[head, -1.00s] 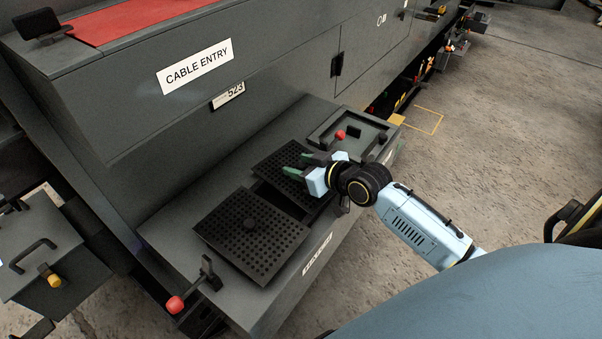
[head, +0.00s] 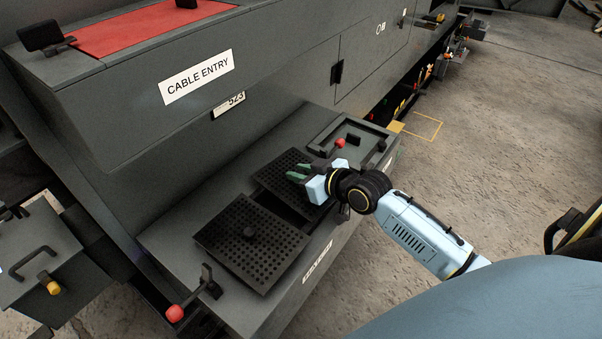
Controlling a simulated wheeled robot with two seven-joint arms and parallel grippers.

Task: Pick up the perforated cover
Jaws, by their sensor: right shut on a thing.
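Two dark, square perforated covers lie on the grey ledge of the enclosure. The nearer cover (head: 222,238) has a round knob in its middle and lies free of my grippers. The farther perforated cover (head: 273,172) is partly hidden by my right gripper (head: 304,172). The right gripper's green-padded fingers are low over that farther cover and shut on it, seemingly at a grip in its middle. The fingers hide the grip itself. I cannot tell whether this cover is raised off the ledge. My left gripper is not in view.
A red-tipped lever (head: 175,313) stands at the ledge's near left. A framed recess with another red knob (head: 340,143) lies beyond the right gripper. The enclosure wall with the CABLE ENTRY label (head: 197,77) rises behind. Open floor (head: 510,150) lies to the right.

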